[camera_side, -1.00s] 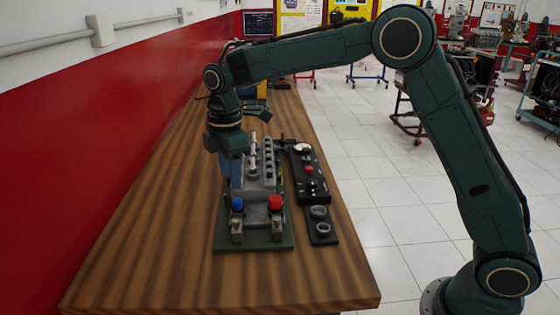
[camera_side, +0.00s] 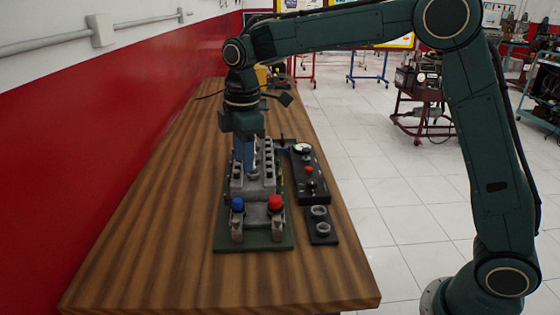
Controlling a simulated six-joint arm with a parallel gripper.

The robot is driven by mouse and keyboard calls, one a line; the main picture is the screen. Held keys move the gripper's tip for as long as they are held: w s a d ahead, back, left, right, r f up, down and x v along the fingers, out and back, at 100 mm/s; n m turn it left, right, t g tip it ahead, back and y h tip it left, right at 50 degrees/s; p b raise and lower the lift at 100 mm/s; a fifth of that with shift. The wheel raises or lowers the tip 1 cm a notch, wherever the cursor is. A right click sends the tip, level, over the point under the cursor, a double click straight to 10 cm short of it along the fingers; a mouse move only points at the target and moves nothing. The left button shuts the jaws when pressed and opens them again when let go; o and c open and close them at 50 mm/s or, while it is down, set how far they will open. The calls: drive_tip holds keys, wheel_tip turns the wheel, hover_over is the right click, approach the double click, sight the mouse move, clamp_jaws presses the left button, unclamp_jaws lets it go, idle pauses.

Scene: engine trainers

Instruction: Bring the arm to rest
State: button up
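My arm reaches in from the right, its upper links raised over the floor and table. My gripper (camera_side: 243,163) points down above the rear left part of a grey engine block (camera_side: 261,184) on a dark green base plate (camera_side: 228,243). A blue part shows at the gripper's lower end. I cannot tell whether it is a finger or a held thing, or whether it touches the block. A blue cap (camera_side: 238,204) and a red cap (camera_side: 275,202) sit at the front of the block.
A black panel (camera_side: 318,195) with a gauge and a red button stands right of the block. A black plate with two rings (camera_side: 323,236) lies in front of it. The wooden table (camera_side: 150,240) is clear at left and front. A red wall (camera_side: 70,150) runs along the left.

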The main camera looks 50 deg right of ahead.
drive_tip(key=s+d+r+m+t, duration=0.1)
drive_tip(key=s+d+r+m, duration=0.25)
drive_tip(key=s, duration=0.45)
drive_tip(key=s+d+r+m+t, duration=0.2)
drive_tip(key=s+d+r+m, duration=0.15)
drive_tip(key=s, duration=0.35)
drive_tip(key=s+d+f+m+t, duration=0.1)
drive_tip(key=s+f+m, duration=0.1)
drive_tip(key=s, duration=0.5)
drive_tip(key=s+d+f+m+t, duration=0.1)
drive_tip(key=s+m, duration=0.3)
drive_tip(key=s, duration=0.4)
drive_tip(key=shift+d+f+m, duration=0.15)
drive_tip(key=shift+f+m, duration=0.15)
drive_tip(key=shift+f, duration=0.25)
drive_tip(key=shift+o, duration=0.2)
